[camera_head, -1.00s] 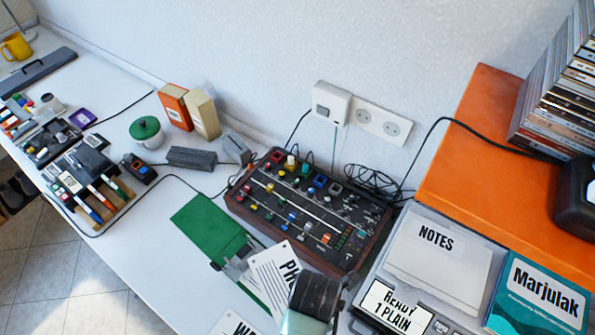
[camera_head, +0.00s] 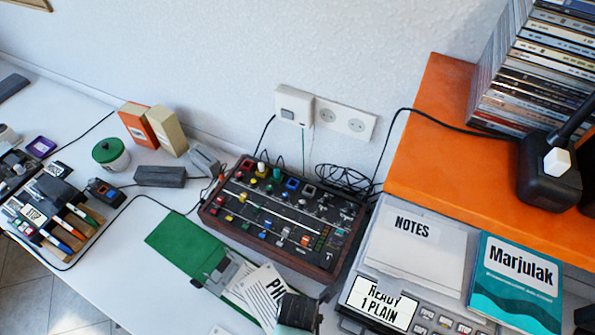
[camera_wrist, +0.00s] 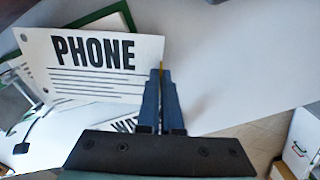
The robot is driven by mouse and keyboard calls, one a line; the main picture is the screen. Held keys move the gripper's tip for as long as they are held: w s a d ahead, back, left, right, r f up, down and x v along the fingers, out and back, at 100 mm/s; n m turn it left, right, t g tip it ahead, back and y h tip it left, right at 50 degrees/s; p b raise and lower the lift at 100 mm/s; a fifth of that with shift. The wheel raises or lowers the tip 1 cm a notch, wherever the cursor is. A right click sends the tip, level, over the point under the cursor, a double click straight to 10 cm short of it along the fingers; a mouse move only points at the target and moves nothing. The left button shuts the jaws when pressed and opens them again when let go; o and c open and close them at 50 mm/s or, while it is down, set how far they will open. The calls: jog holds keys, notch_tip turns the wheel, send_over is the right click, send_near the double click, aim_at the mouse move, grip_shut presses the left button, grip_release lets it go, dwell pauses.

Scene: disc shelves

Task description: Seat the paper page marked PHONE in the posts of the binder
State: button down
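The white page marked PHONE (camera_wrist: 100,65) fills the upper left of the wrist view, with two holes along its left edge. My gripper (camera_wrist: 160,90) has its narrow fingers closed together at the page's right edge. In the head view the page (camera_head: 268,292) overlaps the lower part of the open green binder (camera_head: 185,240), partly hidden by my gripper (camera_head: 298,310). The binder's metal post mechanism (camera_head: 222,273) lies just left of the page. I cannot tell whether the holes are over the posts, or the page's height.
Another white page, partly lettered, lies under the PHONE page (camera_wrist: 125,125). A mixer (camera_head: 285,215) stands behind the binder. A grey device with a display (camera_head: 380,303) and a teal Marjulak book (camera_head: 515,275) are to the right.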

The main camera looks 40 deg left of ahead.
jog(key=shift+f, duration=0.2)
jog(key=c, duration=1.1)
grip_release()
jog(key=shift+r, duration=0.2)
notch_tip(320, 180, up, 12)
jog(key=shift+r+p, duration=0.1)
jog(key=shift+p, duration=0.4)
